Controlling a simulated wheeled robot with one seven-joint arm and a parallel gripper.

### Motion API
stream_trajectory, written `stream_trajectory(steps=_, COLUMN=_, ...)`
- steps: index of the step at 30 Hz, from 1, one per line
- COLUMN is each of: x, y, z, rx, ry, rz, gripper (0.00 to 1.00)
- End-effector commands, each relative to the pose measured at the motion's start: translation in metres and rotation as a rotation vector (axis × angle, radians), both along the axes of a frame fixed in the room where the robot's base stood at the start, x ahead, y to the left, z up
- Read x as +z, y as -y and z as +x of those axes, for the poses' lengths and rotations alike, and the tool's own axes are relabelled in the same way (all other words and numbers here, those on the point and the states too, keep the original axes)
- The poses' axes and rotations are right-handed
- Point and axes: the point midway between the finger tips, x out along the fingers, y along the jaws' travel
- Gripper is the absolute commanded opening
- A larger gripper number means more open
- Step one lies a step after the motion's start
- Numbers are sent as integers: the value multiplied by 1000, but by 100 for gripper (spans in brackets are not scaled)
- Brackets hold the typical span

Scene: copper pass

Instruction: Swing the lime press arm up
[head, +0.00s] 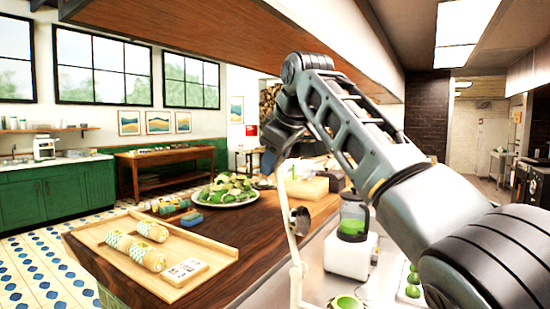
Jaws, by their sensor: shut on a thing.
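The lime press arm (291,245) is a thin, pale lever in the middle of the head view. It stands steeply raised, leaning a little left at its top. A round metal cup (299,221) sits partway up it. My gripper (268,162) is at the lever's upper end and is shut on it. My wrist hides part of the grip, and the fingertips are small and dark. The foot of the press runs out of the bottom of the picture. A green round thing (346,302), maybe a lime half, shows at the bottom edge beside it.
A blender with green contents (353,222) stands right of the lever. A plate of greens (226,190) and a wooden tray with wraps (150,255) lie on the wooden counter to the left.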

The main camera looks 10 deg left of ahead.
Motion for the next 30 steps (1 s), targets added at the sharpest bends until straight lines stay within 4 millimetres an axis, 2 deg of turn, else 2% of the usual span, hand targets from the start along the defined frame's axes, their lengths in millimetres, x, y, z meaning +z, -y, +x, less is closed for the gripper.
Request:
stream_trajectory(steps=1, x=-6, y=2, z=1, rx=-4, ry=-10, rz=-10, gripper=0)
stream_trajectory(steps=12, x=-8, y=2, z=1, rx=-4, ry=-13, rz=-14, gripper=0)
stream_trajectory(steps=13, x=-8, y=2, z=1, rx=-3, ry=-14, rz=-13, gripper=43)
stream_trajectory(steps=21, x=-5, y=1, z=0, rx=-1, ry=-9, rz=-11, gripper=66)
stream_trajectory(steps=30, x=1, y=2, z=-2, rx=0, ry=-5, rz=-8, gripper=66)
